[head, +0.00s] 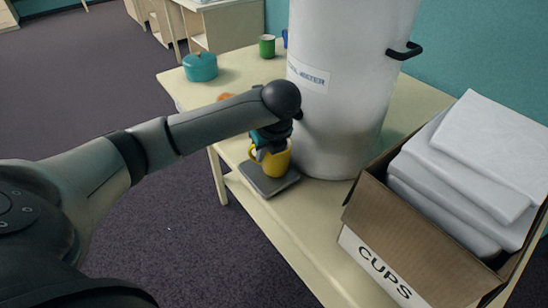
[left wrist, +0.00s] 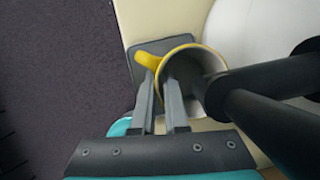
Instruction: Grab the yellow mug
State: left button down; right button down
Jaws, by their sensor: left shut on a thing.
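The yellow mug (head: 276,163) stands upright on a dark grey square pad (head: 262,184) on the table, close beside the white urn (head: 335,130). My left gripper (head: 262,153) comes down from above and is shut on the mug at its rim, on the handle side. My right gripper is not in view.
A cardboard box (head: 420,255) marked CUPS, holding white slabs, stands to the right. A teal pot (head: 200,67) and a green mug (head: 267,46) stand at the back. An orange thing behind my arm is mostly hidden. Black parts (left wrist: 265,95) crowd the mug's right side.

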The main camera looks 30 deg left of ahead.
pick_arm(q)
jog(key=shift+r, duration=0.25)
dwell(0.3)
jog(key=shift+r, duration=0.45)
jog(key=shift+s+a+r, duration=0.1)
jog(key=shift+s+a, duration=0.05)
jog(key=s+a, duration=0.3)
jog(key=s, duration=0.5)
jog(key=s+a+b, duration=0.1)
jog(key=s+a, duration=0.2)
jog(key=s, duration=0.5)
jog(key=shift+a+b, duration=0.3)
jog(key=shift+s, duration=0.2)
dwell(1.2)
